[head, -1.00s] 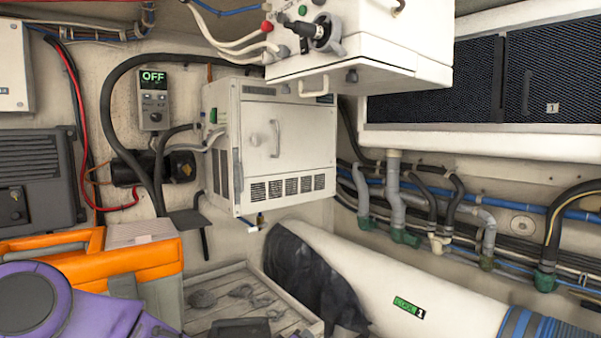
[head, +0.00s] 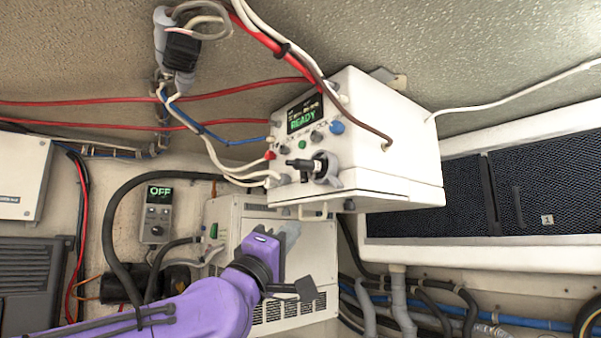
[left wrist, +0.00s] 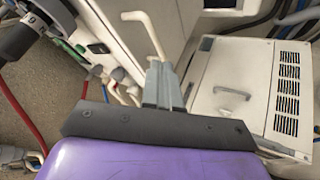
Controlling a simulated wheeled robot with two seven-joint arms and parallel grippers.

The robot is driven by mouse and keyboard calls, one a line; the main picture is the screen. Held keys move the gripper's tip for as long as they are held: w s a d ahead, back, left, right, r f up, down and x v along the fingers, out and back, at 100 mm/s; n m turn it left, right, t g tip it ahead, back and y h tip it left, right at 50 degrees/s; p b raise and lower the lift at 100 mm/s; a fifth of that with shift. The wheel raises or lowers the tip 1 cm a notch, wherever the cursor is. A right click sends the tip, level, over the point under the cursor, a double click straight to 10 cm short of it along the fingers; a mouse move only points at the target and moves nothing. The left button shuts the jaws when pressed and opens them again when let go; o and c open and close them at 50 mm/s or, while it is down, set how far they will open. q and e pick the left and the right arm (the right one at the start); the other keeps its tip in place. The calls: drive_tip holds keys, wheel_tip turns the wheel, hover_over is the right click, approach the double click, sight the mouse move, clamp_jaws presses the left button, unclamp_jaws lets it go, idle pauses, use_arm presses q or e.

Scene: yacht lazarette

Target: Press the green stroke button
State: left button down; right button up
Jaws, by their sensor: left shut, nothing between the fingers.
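A white control box (head: 385,160) hangs high under the ceiling, with a lit screen (head: 303,117) reading READY. A small green button (head: 302,145) sits on its front panel below the screen, between other knobs, with a red button (head: 270,155) to the left and a blue one (head: 337,128) to the right. My left gripper (head: 289,232) is shut and empty, below this panel and in front of the lower white cabinet. Its grey fingers (left wrist: 166,85) show together in the left wrist view, where I cannot make out the green button. My right gripper is not in view.
A black lever (head: 300,164) and a handle (head: 313,213) stick out of the upper box near my left gripper. Cables run to the box's left side. The lower cabinet (head: 300,312) and a grey controller reading OFF (head: 157,215) are on the wall.

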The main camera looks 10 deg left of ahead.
sight(301, 144)
use_arm(q)
drive_tip(key=s+a+r+m+h, duration=0.2)
drive_tip(key=s+a+r, duration=0.1)
drive_tip(key=r, duration=0.5)
drive_tip(key=s+a+r+m+t+h, duration=0.1)
drive_tip(key=s+a+r+m+h, duration=0.1)
drive_tip(key=s+r, duration=0.4)
drive_tip(key=shift+a+r+h, duration=0.6)
drive_tip(key=shift+r, duration=0.4)
drive_tip(key=w+d+p, duration=0.2)
drive_tip(key=w+d, duration=0.3)
drive_tip(key=w, duration=0.2)
drive_tip(key=shift+d, duration=0.2)
drive_tip(key=shift+p, duration=0.3)
drive_tip(key=shift+w+d, duration=0.25)
drive_tip(key=shift+w, duration=0.05)
